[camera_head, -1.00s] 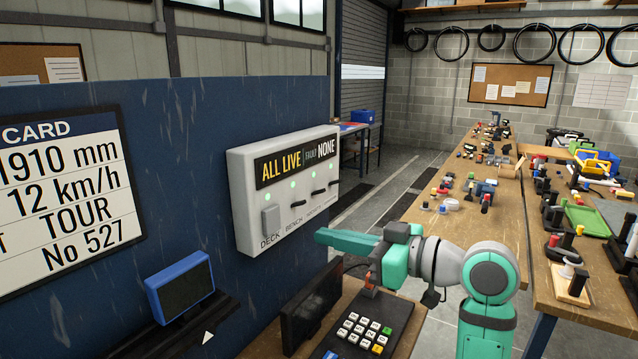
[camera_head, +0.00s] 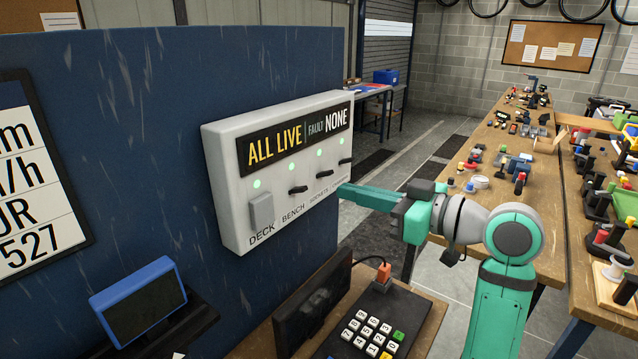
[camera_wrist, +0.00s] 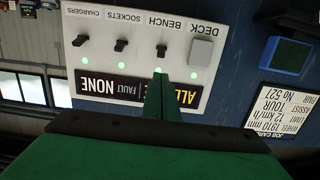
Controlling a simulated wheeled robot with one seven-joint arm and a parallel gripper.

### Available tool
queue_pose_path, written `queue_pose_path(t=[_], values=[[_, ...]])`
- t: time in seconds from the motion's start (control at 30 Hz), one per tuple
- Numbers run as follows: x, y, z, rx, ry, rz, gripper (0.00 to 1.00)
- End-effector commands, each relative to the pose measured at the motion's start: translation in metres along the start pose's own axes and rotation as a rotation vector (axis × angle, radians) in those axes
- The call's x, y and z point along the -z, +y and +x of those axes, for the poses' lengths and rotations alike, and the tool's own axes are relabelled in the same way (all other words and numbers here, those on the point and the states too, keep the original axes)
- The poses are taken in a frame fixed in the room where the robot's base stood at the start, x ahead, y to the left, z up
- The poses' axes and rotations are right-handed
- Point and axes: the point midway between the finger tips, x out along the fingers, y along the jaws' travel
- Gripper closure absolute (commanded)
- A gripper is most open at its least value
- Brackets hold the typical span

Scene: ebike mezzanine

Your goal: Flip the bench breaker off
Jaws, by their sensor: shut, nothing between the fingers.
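The white breaker panel (camera_head: 222,150) hangs on the blue wall and reads "ALL LIVE, FAULT NONE", with a green light above each position. The black bench lever (camera_head: 298,190) sits second from the left, right of the covered deck switch (camera_head: 261,211). My gripper (camera_head: 343,190) is shut and empty, its fingers pointing at the panel's lower right side in the head view. In the upside-down wrist view, the fingertips (camera_wrist: 159,78) overlap the bench light, just below the bench lever (camera_wrist: 161,50) in the picture. Contact cannot be told.
The sockets lever (camera_head: 324,174) and chargers lever (camera_head: 345,161) are close beside the bench lever. Below are a dark monitor (camera_head: 312,305), a keypad (camera_head: 372,325) and a blue-framed screen (camera_head: 146,303). Cluttered workbenches stand at right.

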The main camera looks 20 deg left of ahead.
Motion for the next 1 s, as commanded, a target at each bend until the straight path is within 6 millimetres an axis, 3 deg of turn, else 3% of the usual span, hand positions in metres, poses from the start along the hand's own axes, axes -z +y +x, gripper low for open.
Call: queue_pose_path(t=[0.6,1.0], values=[[0.001,-0.003,0.088,0.007,0.0,-0.001,1.0],[0.0,-0.002,0.102,0.005,0.0,-0.001,1.0]])
